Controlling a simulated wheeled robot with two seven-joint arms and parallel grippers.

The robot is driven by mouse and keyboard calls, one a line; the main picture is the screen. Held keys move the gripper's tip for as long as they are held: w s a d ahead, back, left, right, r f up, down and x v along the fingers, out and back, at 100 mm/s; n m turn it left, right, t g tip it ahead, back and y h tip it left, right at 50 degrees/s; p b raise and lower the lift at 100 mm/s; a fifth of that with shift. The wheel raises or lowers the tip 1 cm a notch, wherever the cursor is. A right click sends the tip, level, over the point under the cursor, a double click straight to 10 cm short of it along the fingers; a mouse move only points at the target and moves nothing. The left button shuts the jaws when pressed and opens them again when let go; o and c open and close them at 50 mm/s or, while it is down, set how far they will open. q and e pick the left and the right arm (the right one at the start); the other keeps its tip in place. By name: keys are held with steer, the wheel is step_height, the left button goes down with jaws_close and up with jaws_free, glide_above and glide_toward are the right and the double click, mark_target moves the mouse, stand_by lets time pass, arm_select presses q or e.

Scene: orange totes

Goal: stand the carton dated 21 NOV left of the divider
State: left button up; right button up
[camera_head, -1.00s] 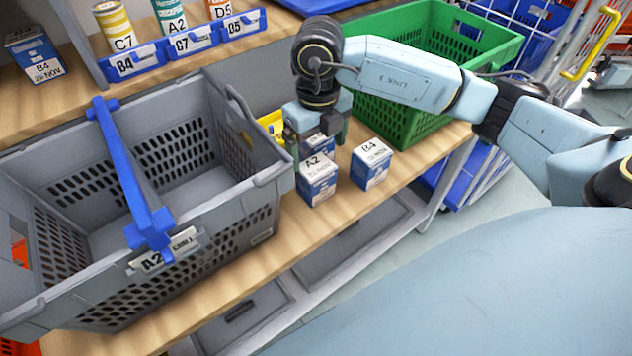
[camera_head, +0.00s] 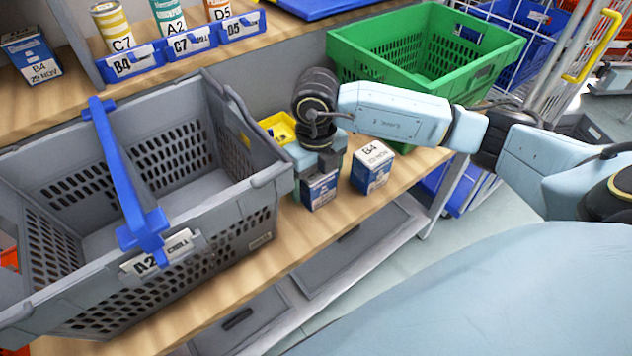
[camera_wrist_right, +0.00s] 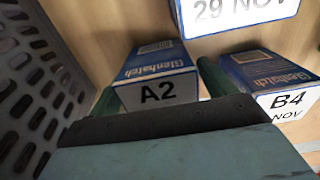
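My right gripper (camera_head: 318,172) points down over a blue-and-white carton marked A2 (camera_head: 320,190) on the lower wooden shelf. In the wrist view, its green fingers lie on both sides of the A2 carton (camera_wrist_right: 157,90); I cannot tell whether they press on it. Its date is hidden. A B4 carton (camera_head: 371,166) stands to the right; its day number is too small to read. Another carton reading 29 NOV (camera_wrist_right: 235,12) shows in the wrist view. A grey upright panel (camera_head: 82,40), apparently the divider, stands on the upper shelf. My left gripper is not in view.
Another B4 carton (camera_head: 31,55) stands left of the panel. Several cans sit behind blue label strips (camera_head: 190,42) on its right. A grey basket (camera_head: 262,185) with a blue handle stands close left of the gripper. A green crate (camera_head: 430,45) and yellow bin (camera_head: 278,127) are behind.

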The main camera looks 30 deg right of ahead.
steer(key=c, duration=1.1)
